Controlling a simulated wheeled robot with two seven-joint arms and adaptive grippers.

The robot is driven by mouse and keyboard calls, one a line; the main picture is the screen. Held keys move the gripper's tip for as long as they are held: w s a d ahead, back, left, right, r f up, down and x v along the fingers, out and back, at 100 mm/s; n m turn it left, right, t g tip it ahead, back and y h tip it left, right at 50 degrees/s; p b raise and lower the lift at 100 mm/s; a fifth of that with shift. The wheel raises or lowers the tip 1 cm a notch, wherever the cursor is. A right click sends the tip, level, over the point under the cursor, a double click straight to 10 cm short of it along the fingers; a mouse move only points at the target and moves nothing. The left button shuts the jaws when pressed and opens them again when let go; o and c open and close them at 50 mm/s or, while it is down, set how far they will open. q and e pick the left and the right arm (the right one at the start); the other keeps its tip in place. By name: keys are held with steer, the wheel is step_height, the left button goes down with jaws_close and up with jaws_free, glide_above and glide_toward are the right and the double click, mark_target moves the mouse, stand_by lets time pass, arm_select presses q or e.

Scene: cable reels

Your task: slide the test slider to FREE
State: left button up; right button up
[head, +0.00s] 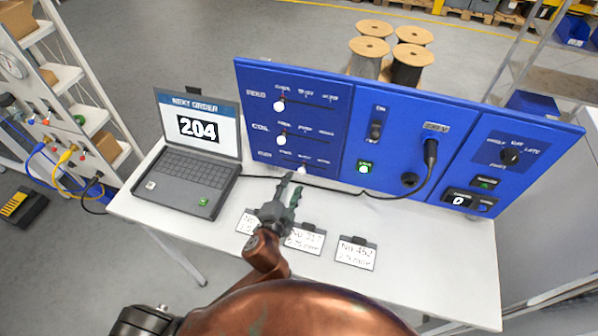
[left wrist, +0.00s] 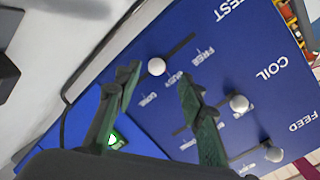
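The blue panel (head: 255,110) has three sliders with white knobs. The lowest is the test slider (head: 302,170), whose knob (left wrist: 157,66) stands by the middle one of three labels. The FREE label (left wrist: 205,57) is at the slot end closest to the word TEST; in the head view that is the left end. My left gripper (head: 292,184) is open, just in front of the test knob. In the left wrist view, its fingertips (left wrist: 158,79) lie on either side of the line to the knob. Contact cannot be told. My right gripper is out of view.
The feed knob (head: 280,106) and coil knob (head: 281,139) sit above the test slider. A laptop (head: 200,155) stands at left on the white table (head: 440,285). Label cards (head: 355,253) lie in front. A black cable (head: 330,187) runs along the panel's foot.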

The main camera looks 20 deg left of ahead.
mark_target(300, 174)
arm_select(q)
steer(key=x, duration=0.5)
steer(key=shift+d+r, duration=0.1)
steer(key=shift+d, duration=0.3)
steer(key=shift+w+p, duration=0.3)
steer(key=shift+w, duration=0.3)
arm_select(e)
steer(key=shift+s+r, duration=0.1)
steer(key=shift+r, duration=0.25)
arm_select(q)
steer(key=shift+c, duration=0.3)
jaws_close()
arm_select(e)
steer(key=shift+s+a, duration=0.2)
